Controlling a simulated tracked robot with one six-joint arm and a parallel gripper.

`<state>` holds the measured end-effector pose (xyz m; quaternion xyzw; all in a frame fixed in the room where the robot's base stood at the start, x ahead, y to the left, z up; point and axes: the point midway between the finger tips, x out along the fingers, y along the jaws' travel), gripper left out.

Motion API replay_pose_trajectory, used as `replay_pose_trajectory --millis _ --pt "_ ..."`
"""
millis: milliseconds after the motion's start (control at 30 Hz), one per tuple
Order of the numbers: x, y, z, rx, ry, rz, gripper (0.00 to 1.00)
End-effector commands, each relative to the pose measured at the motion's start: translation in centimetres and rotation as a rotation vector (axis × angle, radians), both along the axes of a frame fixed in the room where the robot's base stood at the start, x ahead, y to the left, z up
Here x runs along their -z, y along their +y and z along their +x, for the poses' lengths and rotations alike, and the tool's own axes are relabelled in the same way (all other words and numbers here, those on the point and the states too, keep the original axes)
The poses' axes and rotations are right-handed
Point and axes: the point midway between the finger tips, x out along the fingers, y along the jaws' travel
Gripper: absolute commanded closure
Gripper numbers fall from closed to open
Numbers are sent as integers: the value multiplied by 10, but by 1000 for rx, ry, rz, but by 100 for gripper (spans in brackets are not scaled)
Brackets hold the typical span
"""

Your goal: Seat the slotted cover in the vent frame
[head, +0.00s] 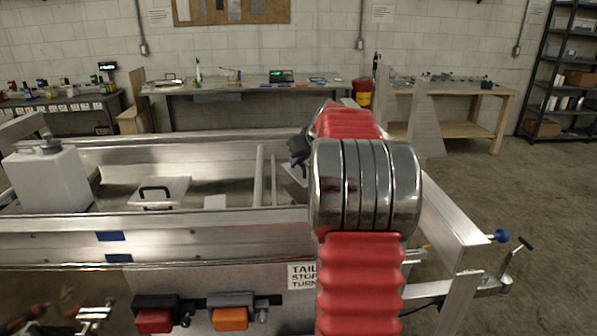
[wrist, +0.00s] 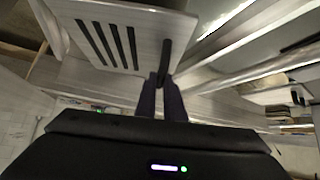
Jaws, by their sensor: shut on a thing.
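The slotted cover (wrist: 83,17) is a pale metal plate with several dark parallel slots at the upper left of the wrist view. A black upright handle (wrist: 166,57) stands on its right part. My gripper (wrist: 161,82) is shut on this handle, its two dark fingers close together. In the head view my gripper (head: 299,148) is a dark shape inside the trailer, mostly hidden by my arm. A pale edge of the cover (head: 293,175) shows below it. I cannot pick out the vent frame with certainty in either view.
A pale panel with a black handle (head: 174,187) lies inside the aluminium trailer (head: 200,222). A white tank (head: 48,178) stands at its left end. Crossbars (head: 258,177) span the trailer just left of my gripper. Workbenches (head: 240,88) line the back wall.

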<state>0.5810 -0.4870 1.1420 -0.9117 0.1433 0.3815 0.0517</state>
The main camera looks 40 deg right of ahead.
Motion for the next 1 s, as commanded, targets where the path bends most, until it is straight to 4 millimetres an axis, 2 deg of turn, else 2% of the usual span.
replay_pose_trajectory --millis 233,567,833,867,1000 --pt "0 0 0 -1 -1 -1 100" --pt "34 0 0 0 -1 0 100" --pt "36 1 1 -1 -1 -2 100" --pt "37 1 1 -2 0 -1 90" --pt "37 1 1 -2 0 -1 80"
